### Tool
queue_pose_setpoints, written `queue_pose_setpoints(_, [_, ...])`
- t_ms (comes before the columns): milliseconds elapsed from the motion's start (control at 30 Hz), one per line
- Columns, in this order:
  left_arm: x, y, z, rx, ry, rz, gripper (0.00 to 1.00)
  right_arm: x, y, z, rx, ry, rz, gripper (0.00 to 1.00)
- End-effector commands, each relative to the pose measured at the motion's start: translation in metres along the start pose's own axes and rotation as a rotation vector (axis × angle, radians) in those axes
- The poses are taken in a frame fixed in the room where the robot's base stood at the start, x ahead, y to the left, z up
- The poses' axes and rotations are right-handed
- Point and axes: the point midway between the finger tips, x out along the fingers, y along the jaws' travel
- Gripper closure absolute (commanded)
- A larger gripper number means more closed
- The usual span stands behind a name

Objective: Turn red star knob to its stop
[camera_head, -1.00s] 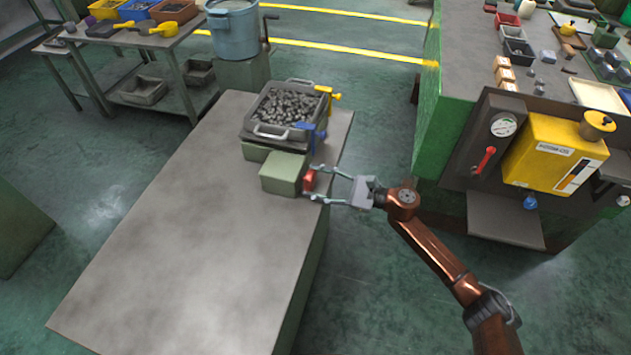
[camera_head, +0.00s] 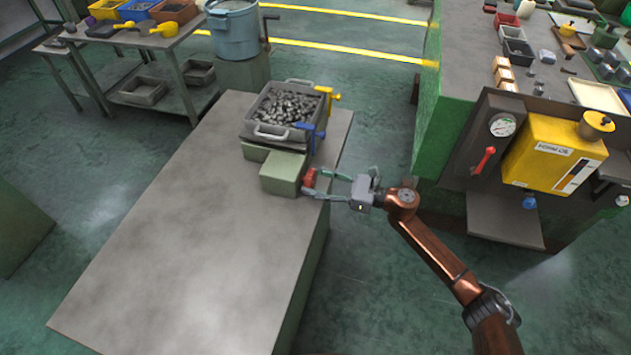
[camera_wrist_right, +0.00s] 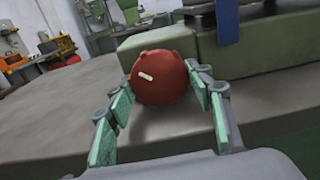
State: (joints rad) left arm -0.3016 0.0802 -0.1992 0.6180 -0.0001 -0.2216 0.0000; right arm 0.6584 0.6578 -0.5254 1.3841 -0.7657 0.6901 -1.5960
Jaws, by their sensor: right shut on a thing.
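The red star knob (camera_head: 309,178) sits on the right face of a green block (camera_head: 283,174) on the grey table. In the right wrist view the knob (camera_wrist_right: 160,77) shows its round front with a short white mark, tilted, left of its middle. My right gripper (camera_head: 314,182) reaches in from the right, its fingers on either side of the knob. In the right wrist view the fingers (camera_wrist_right: 166,92) are shut on the knob's left and right edges. My left gripper is not in view.
A metal tray of small parts (camera_head: 262,133) stands behind the block, with a blue handle (camera_head: 308,127) and a yellow handle (camera_head: 331,94) at its right. The grey table (camera_head: 180,235) is bare in front. A green machine with a yellow oil tank (camera_head: 548,160) stands at right.

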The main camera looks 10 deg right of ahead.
Motion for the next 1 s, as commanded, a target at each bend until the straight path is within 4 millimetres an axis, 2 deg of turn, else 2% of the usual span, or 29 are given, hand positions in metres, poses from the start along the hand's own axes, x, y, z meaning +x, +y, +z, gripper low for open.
queue_pose_setpoints(400, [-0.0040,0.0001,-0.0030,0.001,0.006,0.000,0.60,-0.0002,-0.0007,0.0015,0.168,0.002,0.000,0.76])
queue_pose_setpoints(867, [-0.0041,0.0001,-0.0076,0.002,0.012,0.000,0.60,-0.0002,-0.0010,0.0013,0.183,0.002,0.000,0.76])
queue_pose_setpoints(900, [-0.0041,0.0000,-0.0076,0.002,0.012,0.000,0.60,-0.0002,-0.0010,0.0013,0.183,0.002,-0.001,0.51])
queue_pose_setpoints(1000, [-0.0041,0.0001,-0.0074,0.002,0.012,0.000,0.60,-0.0002,-0.0009,0.0011,0.183,0.002,0.000,0.44])
